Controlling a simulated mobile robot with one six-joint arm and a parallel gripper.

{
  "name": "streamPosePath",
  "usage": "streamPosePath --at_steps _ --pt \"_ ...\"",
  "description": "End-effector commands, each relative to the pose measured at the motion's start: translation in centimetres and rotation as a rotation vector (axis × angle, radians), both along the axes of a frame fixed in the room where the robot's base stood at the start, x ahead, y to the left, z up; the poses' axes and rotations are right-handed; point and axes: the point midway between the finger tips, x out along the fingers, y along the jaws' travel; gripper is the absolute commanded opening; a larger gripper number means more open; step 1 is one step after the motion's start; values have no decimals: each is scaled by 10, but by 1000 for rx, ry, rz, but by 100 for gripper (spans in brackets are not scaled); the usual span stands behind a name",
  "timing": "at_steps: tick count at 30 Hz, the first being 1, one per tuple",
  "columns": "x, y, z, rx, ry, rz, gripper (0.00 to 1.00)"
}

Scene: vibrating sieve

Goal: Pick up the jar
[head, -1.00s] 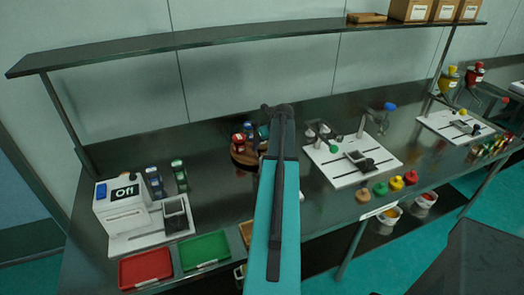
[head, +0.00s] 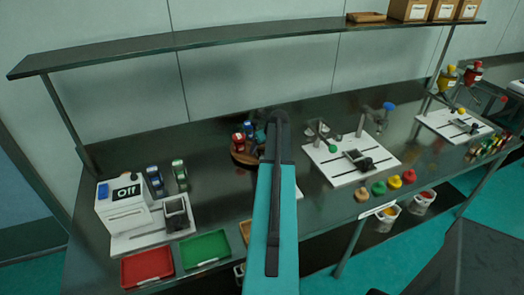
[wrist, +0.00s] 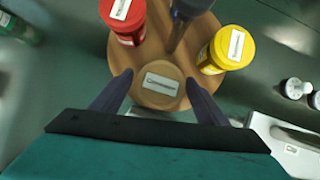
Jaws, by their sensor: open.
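In the wrist view a jar with a tan lid (wrist: 162,70) and a white label stands on a round wooden tray (wrist: 94,48). My gripper (wrist: 160,77) is open, with one finger on each side of this tan lid as seen from above. I cannot tell whether the fingers touch it. On the same tray stand a red jar (wrist: 122,14), a yellow jar (wrist: 230,46) and a dark blue one (wrist: 190,8). In the head view my arm hides the tan jar and my gripper. The tray (head: 243,158) shows there with a red jar (head: 238,140).
A white machine marked Off (head: 122,208) stands at the left, with a red tray (head: 146,267) and a green tray (head: 205,250) in front. A white board with a clamp stand (head: 345,172) lies to the right. A long shelf (head: 250,33) runs above the table.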

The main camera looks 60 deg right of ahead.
Motion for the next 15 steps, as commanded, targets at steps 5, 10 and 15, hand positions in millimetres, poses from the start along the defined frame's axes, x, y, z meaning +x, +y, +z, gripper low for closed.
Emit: streamPosePath --at_steps 5,10,15 --pt "0 0 0 0 0 0 46" --pt "0 0 0 0 0 0 22" --pt "0 0 0 0 0 0 18"
